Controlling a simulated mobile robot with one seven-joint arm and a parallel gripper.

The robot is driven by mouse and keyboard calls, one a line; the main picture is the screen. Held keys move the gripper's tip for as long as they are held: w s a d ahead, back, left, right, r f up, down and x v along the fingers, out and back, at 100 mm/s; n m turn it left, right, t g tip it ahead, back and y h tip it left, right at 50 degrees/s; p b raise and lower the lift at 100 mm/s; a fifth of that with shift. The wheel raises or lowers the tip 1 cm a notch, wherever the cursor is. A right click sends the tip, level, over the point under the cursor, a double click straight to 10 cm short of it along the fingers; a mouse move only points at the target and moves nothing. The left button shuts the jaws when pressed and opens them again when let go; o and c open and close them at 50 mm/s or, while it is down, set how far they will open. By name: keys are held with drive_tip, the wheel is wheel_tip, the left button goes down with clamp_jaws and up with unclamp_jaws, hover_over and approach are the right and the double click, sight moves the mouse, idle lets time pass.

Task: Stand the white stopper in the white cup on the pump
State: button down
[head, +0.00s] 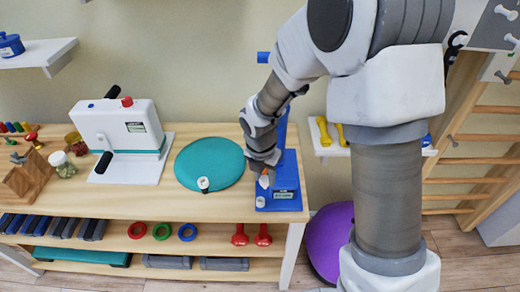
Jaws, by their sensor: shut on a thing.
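The blue pump (292,180) stands at the right end of the wooden bench, with a small display on its base. A small white cup (260,201) sits at the front left of that base. My gripper (264,176) points down just above the base and is shut on a small whitish piece, which looks like the white stopper (264,182). The stopper is a little above the cup in the picture; whether they touch is too small to tell. My fingers hide part of the stopper and some of the pump.
A teal round cushion (209,160) lies left of the pump, with a small white object with a dark top (203,184) at its front edge. A white machine (120,130) stands further left. The bench front (160,205) is mostly clear.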

drive_tip(key=shift+w+a+r+n+p, duration=0.2)
drive_tip(key=shift+a+r+n+p, duration=0.3)
drive_tip(key=shift+n, duration=0.5)
drive_tip(key=shift+a+f, duration=0.15)
wheel_tip(320, 180, down, 6)
drive_tip(key=b, duration=0.6)
drive_tip(key=shift+f+b, duration=0.25)
drive_tip(key=shift+b, duration=0.15)
drive_tip(key=shift+f+b, duration=0.8)
drive_tip(key=shift+f, duration=0.55)
drive_tip(key=shift+c, duration=2.2)
unclamp_jaws()
drive_tip(key=shift+o, duration=0.2)
drive_tip(key=shift+r, duration=0.1)
drive_tip(key=shift+r+p, duration=3.4)
